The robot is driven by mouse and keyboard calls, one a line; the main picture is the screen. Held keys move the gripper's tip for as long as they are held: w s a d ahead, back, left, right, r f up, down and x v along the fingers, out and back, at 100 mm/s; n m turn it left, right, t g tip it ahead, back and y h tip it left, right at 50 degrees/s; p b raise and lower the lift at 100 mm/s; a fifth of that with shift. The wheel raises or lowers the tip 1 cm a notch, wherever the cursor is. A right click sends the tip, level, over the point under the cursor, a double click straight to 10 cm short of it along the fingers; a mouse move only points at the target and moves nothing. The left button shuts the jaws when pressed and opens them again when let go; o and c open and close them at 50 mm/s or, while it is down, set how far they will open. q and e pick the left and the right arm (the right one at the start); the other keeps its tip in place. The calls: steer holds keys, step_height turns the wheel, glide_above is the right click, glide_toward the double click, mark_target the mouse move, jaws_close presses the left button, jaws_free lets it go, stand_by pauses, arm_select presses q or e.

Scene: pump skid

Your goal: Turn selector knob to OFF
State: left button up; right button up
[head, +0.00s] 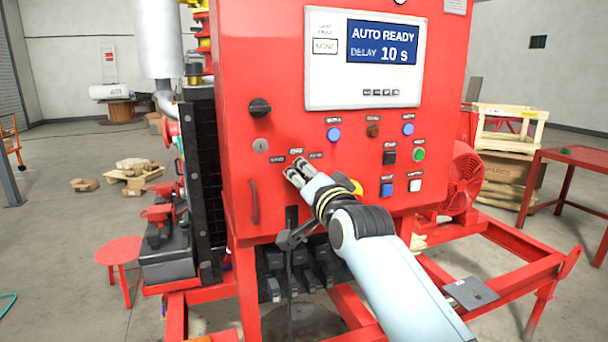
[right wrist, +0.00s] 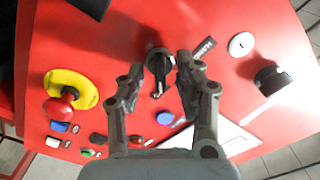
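The black selector knob (right wrist: 160,62) sits on the red panel in the right wrist view, its grip bar pointing down in that picture. A label reading HAND (right wrist: 205,47) is beside it; I cannot tell which label the knob points to. My right gripper (right wrist: 160,75) is open, with one finger on each side of the knob and small gaps showing. In the head view, my right gripper (head: 292,174) is at the panel just below three small labels (head: 297,152) and hides the knob. My left gripper is not in view.
The yellow-ringed emergency stop (right wrist: 70,97) is near the knob. Another black rotary switch (head: 260,107), a key lock (head: 261,145), a blue button (head: 334,134) and a lit display (head: 382,45) share the panel. A red door handle (head: 254,202) stands out at lower left.

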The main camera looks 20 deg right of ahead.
steer(key=shift+w, duration=0.1)
jaws_close()
steer(key=shift+n, duration=0.4)
steer(key=n+p, duration=0.1)
steer(key=n, duration=0.2)
steer(key=shift+r+n, duration=0.1)
steer(key=shift+n, duration=0.3)
steer(key=n, duration=0.5)
stand_by(0.5)
jaws_free()
